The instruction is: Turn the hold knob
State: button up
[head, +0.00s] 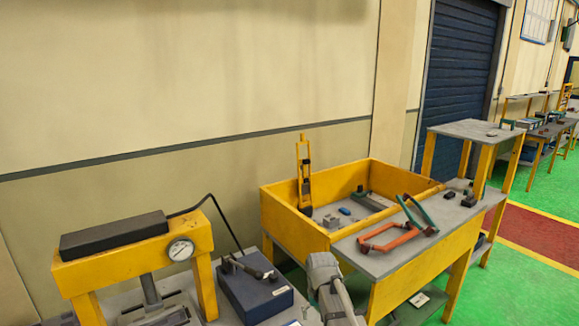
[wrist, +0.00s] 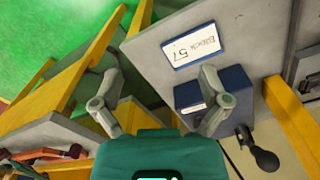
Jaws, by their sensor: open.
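No label marks a hold knob; a black round knob (wrist: 265,160) on a short stem juts from the blue box in the wrist view. The blue box (head: 255,292) stands on the bench in the head view, with a dark lever bar and small dark ends (head: 250,266) on top. The same box (wrist: 228,88) shows in the wrist view behind my right finger, with a small white label. My gripper (wrist: 160,76) is open and empty, its fingers wide apart. The knob is to the right of and below the right fingertip, apart from it.
A yellow press frame (head: 130,257) with a round gauge (head: 180,250) stands left of the box. A yellow-walled table (head: 300,236) with tools is to the right.

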jog(key=s+d+f+m+b, duration=0.1)
jog(key=s+d+f+b, duration=0.7)
jog(key=s, duration=0.5)
notch_tip(320, 180, down, 2)
jog(key=shift+d+m+b, duration=0.25)
jog(key=shift+m+b, duration=0.05)
dwell(0.4)
